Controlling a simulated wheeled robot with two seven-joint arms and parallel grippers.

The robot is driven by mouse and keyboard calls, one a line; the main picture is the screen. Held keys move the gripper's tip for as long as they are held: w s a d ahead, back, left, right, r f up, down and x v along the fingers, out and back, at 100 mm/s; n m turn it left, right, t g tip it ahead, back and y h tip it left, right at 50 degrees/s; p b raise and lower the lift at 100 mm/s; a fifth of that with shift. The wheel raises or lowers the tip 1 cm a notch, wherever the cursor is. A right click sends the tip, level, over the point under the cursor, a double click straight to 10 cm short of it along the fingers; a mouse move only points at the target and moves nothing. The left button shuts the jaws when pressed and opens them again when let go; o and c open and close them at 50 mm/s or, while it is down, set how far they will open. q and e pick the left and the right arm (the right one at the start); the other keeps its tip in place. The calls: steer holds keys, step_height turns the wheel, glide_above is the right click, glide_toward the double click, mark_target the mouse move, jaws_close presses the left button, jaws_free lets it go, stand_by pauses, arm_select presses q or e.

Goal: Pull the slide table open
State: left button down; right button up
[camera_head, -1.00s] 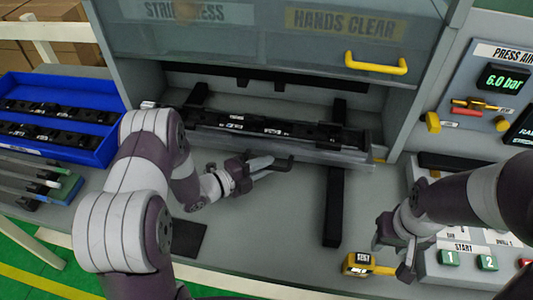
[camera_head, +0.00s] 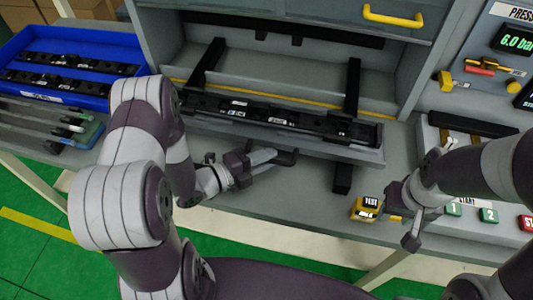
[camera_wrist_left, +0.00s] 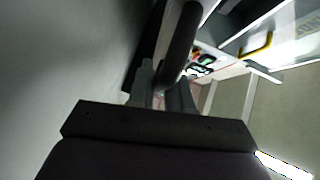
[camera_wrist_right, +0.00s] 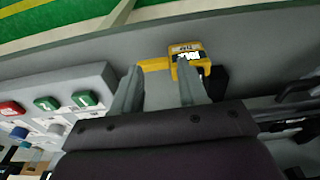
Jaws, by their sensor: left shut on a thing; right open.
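The slide table (camera_head: 365,155) is a grey tray on two black rails, carrying a long black part with labels. It stands forward of the press opening, clear of the yellow line behind it. Its black handle (camera_head: 284,158) sticks out at the front. My left gripper (camera_head: 268,157) is shut on this handle; in the left wrist view the dark handle bar (camera_wrist_left: 180,45) runs between the fingers. My right gripper (camera_head: 412,232) is open and empty over the bench at the right.
A button panel (camera_head: 470,228) is at the right. A blue bin (camera_head: 75,50) with black parts is at the left. The press guard with a yellow handle (camera_head: 393,18) is raised above the opening.

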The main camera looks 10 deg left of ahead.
arm_select(q)
steer(key=c, duration=1.2)
jaws_free()
steer(key=shift+o, duration=0.2)
steer(key=b+v, duration=0.1)
steer(key=v, duration=1.1)
steer(key=shift+s+a, duration=0.2)
steer(key=shift+a, duration=0.05)
